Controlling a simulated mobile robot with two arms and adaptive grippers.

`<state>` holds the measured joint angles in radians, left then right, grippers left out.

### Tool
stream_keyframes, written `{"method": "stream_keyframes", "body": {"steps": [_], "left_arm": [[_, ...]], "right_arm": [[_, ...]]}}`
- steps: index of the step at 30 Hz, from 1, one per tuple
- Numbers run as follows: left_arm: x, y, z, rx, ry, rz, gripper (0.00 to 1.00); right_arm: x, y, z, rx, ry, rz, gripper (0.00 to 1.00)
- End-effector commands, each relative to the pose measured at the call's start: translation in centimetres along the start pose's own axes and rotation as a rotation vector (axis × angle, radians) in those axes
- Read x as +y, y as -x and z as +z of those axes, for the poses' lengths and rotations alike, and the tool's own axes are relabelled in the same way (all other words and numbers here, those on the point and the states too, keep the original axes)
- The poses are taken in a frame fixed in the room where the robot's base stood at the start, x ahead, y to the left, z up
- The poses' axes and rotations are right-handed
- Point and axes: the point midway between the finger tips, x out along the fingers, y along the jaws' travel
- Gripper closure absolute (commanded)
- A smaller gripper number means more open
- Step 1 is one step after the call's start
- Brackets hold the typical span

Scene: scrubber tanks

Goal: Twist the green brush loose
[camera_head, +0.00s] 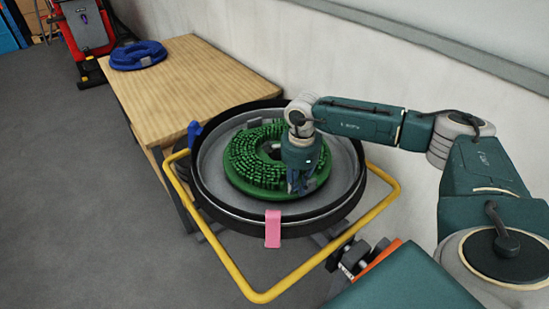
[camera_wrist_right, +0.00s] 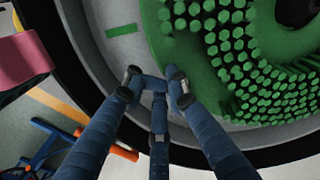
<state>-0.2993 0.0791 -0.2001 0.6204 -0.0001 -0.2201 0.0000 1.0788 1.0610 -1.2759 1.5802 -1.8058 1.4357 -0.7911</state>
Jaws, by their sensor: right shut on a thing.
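The green brush (camera_head: 258,175) is a ring with stubby bristles and a dark centre hole. It sits bristles up in the grey round pan (camera_head: 213,157) of the scrubber head. In the right wrist view the brush (camera_wrist_right: 190,75) fills the upper right. My right gripper (camera_head: 298,184) reaches down from above at the brush's right front edge. It is shut on the rim of the brush; its blue fingers (camera_wrist_right: 155,84) show at the rim in the right wrist view. The wrist hides part of the brush's right side. My left gripper is not in view.
A yellow tube frame (camera_head: 235,275) runs around the pan. A pink tab (camera_head: 273,228) hangs at its front, and a blue clip (camera_head: 194,133) stands at its left. A wooden table (camera_head: 190,85) behind holds a blue ring (camera_head: 138,55). A white wall is at the right.

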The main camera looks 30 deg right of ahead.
Motion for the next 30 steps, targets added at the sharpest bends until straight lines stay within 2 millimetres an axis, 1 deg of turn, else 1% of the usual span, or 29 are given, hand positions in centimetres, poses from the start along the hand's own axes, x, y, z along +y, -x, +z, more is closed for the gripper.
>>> {"method": "stream_keyframes", "body": {"steps": [1, 17, 24, 25, 28, 29, 30], "left_arm": [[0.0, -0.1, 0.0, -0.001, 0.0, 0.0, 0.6], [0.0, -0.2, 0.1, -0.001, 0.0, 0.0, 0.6], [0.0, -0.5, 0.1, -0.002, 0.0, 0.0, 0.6], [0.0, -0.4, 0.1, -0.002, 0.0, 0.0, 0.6], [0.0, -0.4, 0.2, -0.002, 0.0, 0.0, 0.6], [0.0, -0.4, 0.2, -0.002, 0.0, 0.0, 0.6], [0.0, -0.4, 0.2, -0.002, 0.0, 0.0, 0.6]], "right_arm": [[-0.9, 0.4, -0.2, -0.005, 0.005, -0.026, 1.0], [-0.9, 0.5, -0.4, -0.006, 0.028, -0.027, 1.0], [-1.0, 0.4, -1.2, -0.005, 0.071, -0.028, 1.0], [-1.0, 0.5, -1.1, -0.006, 0.071, -0.028, 0.8], [-0.9, 0.5, -1.1, -0.005, 0.07, -0.025, 0.6], [-0.8, 0.4, -1.1, -0.005, 0.07, -0.023, 0.57], [-0.7, 0.4, -1.2, -0.004, 0.07, -0.021, 0.57]]}}
